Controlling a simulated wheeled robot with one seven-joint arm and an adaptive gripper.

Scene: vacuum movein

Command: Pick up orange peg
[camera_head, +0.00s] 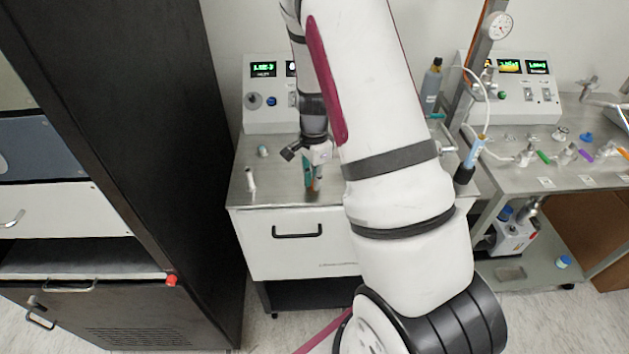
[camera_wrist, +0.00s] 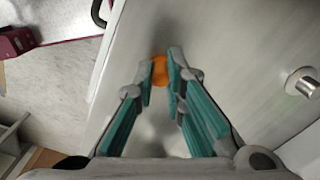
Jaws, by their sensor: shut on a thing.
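The orange peg (camera_wrist: 160,72) is between the fingertips of my gripper (camera_wrist: 161,80) in the wrist view. Only its rounded orange top shows; the rest is hidden by the fingers or below them. In the head view my gripper (camera_head: 312,182) points down over the metal top of a white cabinet (camera_head: 270,195), near its front edge. A bit of orange (camera_head: 317,184) shows at the fingertips there. I cannot tell whether the peg touches the cabinet top.
A control box (camera_head: 268,115) stands at the back. A dark tall cabinet (camera_head: 185,150) is at left. A bench (camera_head: 545,178) with fittings is at right.

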